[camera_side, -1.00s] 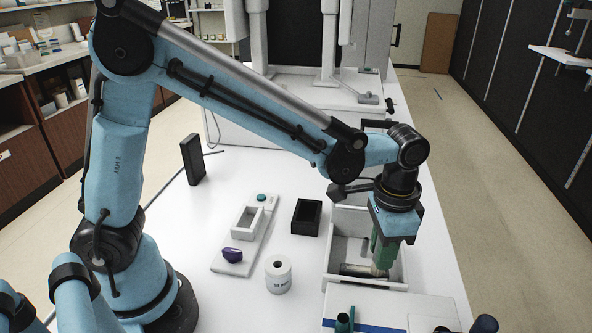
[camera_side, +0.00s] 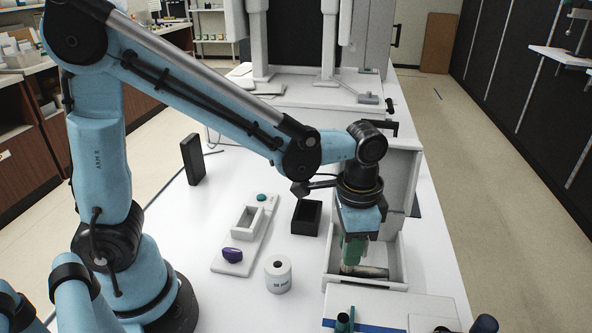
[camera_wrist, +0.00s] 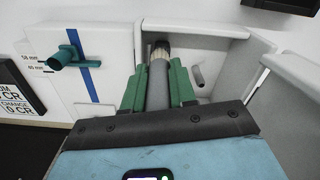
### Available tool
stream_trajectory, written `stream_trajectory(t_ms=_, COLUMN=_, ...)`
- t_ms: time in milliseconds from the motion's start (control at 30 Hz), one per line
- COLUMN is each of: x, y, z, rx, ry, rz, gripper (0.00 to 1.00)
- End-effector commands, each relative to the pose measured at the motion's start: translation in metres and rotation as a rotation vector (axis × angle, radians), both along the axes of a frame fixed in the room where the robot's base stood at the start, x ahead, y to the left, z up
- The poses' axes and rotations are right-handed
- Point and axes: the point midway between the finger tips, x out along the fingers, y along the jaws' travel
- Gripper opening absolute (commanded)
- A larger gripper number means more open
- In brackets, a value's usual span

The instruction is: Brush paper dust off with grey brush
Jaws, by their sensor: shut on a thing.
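My gripper (camera_side: 352,262) is low over the open white printer-like housing (camera_side: 332,240) in the side view. Its green fingers (camera_wrist: 158,88) are closed around the grey brush (camera_wrist: 157,84) in the wrist view. The brush's pale bristle tip (camera_wrist: 161,50) points away from the wrist, towards the housing's white wall. In the side view the brush is mostly hidden by the fingers. A grey cylindrical part (camera_side: 374,271) lies inside the housing, just right of the fingers. I cannot make out any paper dust, nor whether the bristles touch a surface.
A paper roll (camera_side: 278,276) stands left of the housing. A black open box (camera_side: 306,218) and a white tray (camera_side: 222,267) with a purple object (camera_side: 232,254) are farther left. A teal part (camera_wrist: 66,56) sits on the blue-striped panel.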

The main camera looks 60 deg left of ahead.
Motion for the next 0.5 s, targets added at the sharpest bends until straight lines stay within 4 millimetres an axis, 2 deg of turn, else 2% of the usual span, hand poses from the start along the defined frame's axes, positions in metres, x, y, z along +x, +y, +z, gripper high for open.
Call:
stream_trajectory(t_ms=67, x=-0.006, y=0.006, z=0.0, rx=0.0, ry=0.0, rz=0.001, gripper=0.0)
stream_trajectory(t_ms=200, x=-0.005, y=0.005, z=0.022, rx=0.0, ry=0.0, rz=0.0, gripper=0.0)
stream_trajectory(t_ms=500, x=-0.005, y=0.004, z=0.048, rx=0.0, ry=0.0, rz=0.0, gripper=0.0)
